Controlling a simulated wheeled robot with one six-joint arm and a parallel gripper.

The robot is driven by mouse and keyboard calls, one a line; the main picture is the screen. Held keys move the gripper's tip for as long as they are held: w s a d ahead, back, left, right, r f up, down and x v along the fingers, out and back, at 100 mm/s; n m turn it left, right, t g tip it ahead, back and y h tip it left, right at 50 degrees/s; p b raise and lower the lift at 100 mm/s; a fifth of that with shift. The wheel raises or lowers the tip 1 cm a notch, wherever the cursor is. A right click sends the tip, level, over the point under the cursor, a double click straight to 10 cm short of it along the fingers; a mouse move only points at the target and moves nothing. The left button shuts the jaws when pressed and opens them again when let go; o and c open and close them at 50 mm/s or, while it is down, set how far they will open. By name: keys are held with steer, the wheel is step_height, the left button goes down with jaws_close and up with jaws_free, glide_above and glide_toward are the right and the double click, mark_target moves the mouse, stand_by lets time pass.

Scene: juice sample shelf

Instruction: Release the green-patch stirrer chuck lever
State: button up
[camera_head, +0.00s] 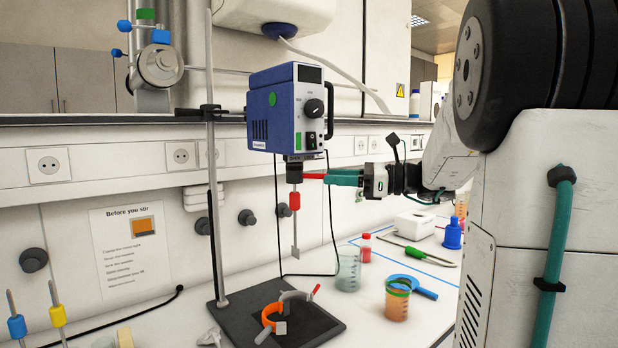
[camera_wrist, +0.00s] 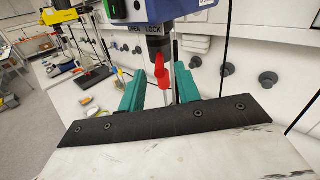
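The blue stirrer motor (camera_head: 287,108) with a round green patch (camera_head: 272,99) hangs on a stand. Its dark chuck (camera_head: 294,171) is below, and a red lever (camera_head: 314,176) sticks out to the right in the head view. In the wrist view the red lever (camera_wrist: 160,62) shows under the OPEN/LOCK marking (camera_wrist: 144,49). My gripper (camera_head: 340,177) has teal fingers at the lever's outer end. In the wrist view my gripper (camera_wrist: 160,72) is open, with the lever between the spread fingers. Contact cannot be told. A red sleeve (camera_head: 295,201) sits on the stirrer shaft.
The stand's rod (camera_head: 213,180) rises left of the motor. A black cable hangs to its right. On the bench are a clear beaker (camera_head: 348,270), an orange-filled beaker (camera_head: 397,302) and an orange ring (camera_head: 271,318). A yellow device (camera_wrist: 60,17) stands farther left in the wrist view.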

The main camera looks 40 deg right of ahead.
mark_target(303, 176)
steer(key=shift+x, duration=2.55)
